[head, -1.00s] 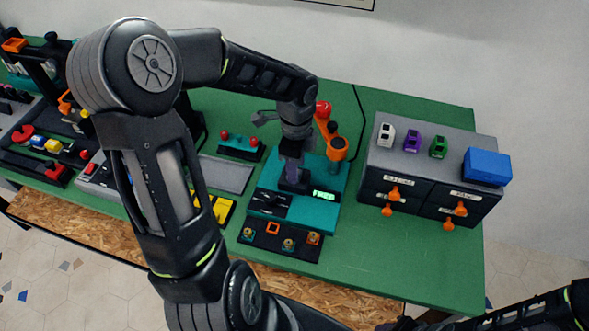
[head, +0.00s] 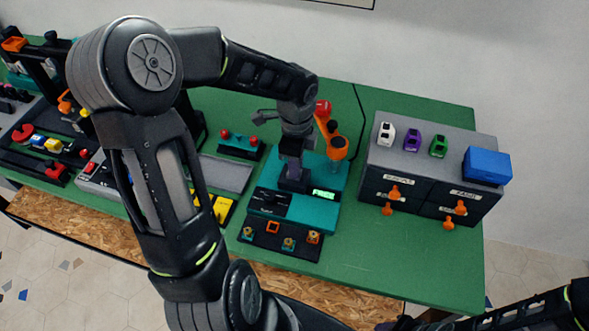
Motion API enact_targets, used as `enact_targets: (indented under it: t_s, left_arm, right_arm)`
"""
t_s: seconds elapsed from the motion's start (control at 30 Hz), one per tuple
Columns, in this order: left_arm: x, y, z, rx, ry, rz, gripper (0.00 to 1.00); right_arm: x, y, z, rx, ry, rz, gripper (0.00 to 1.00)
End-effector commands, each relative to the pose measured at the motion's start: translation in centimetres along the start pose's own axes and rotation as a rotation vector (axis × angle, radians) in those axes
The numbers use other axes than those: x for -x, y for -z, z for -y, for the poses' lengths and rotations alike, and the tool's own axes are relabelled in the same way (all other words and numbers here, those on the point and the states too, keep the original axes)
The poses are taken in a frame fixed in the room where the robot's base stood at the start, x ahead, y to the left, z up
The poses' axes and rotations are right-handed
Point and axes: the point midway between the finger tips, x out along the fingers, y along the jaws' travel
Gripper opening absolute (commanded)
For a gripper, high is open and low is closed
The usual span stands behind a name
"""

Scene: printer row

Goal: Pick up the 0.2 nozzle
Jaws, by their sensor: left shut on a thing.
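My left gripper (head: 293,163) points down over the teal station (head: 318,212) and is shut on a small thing. Its fingers and wrist hide that thing, so I cannot tell which one it is. A dark block (head: 295,182) on the station lies right below the fingers. A black tray (head: 262,246) in front of the station holds several small orange-and-brass pieces that look like nozzles, one at the left (head: 247,234), one in the middle (head: 289,243) and one at the right (head: 313,237). Their size labels are too small to read. My right gripper is out of view.
A lit green display (head: 323,194) is on the station. An orange-jointed lamp-like arm (head: 333,140) stands behind it. A grey drawer cabinet (head: 426,185) with orange knobs and a blue box (head: 487,166) on top is at the right. The green bench is clear at the front right.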

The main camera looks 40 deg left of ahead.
Motion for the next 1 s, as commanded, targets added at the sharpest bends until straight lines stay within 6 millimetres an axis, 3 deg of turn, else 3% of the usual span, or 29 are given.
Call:
enact_targets:
  t_s: [0.57,0.77,1.0]
  left_arm:
    - [0.5,0.0,0.1,0.0,0.002,0.0,0.0]
    - [3.3,0.0,0.2,0.001,0.007,0.001,0.0]
    - [7.9,0.0,0.1,-0.001,0.005,-0.001,0.0]
  right_arm:
    - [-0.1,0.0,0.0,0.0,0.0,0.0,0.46]
    - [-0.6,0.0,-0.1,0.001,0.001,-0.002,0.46]
    - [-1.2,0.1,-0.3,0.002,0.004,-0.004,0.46]
